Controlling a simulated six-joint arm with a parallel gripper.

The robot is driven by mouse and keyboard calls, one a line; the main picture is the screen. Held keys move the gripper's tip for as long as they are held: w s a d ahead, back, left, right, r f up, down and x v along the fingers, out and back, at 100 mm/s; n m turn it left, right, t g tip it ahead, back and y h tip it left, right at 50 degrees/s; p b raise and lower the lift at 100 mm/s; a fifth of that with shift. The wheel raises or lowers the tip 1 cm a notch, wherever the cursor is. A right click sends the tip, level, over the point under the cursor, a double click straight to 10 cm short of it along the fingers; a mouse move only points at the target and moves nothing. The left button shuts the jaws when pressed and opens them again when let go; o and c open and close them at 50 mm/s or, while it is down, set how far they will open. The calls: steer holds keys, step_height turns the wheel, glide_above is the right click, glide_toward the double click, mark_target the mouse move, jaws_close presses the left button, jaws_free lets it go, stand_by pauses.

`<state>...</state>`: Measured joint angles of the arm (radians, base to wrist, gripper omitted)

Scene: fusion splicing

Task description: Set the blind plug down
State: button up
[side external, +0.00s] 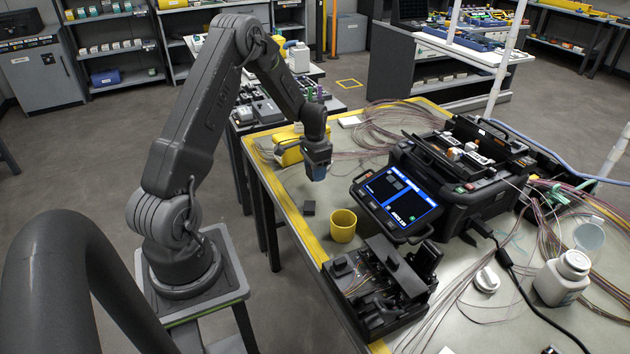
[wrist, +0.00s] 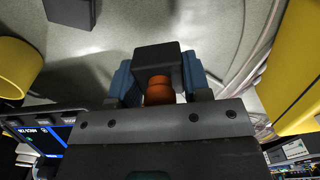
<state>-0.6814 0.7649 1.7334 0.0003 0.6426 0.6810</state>
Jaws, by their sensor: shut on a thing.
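In the wrist view, my gripper (wrist: 158,80) is shut on the blind plug (wrist: 157,58), its blue fingers on either side. The plug has a dark square head and an orange-brown ringed body. In the side view, my gripper (side external: 317,172) points down above the table, behind and left of the splicer screen. The plug cannot be made out there. The gap between the plug and the table is hard to judge.
A small dark block (side external: 308,208) and a yellow cup (side external: 343,226) stand on the table (side external: 300,190) near my gripper. The splicer (side external: 450,175) is to the right, an open black case (side external: 380,285) in front. A yellow case (side external: 287,150) and loose fibers (side external: 390,115) lie behind.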

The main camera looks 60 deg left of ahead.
mark_target(315, 188)
steer(key=shift+f, duration=2)
steer(key=shift+f, duration=0.1)
steer(key=o, duration=0.9)
steer(key=shift+o, duration=0.2)
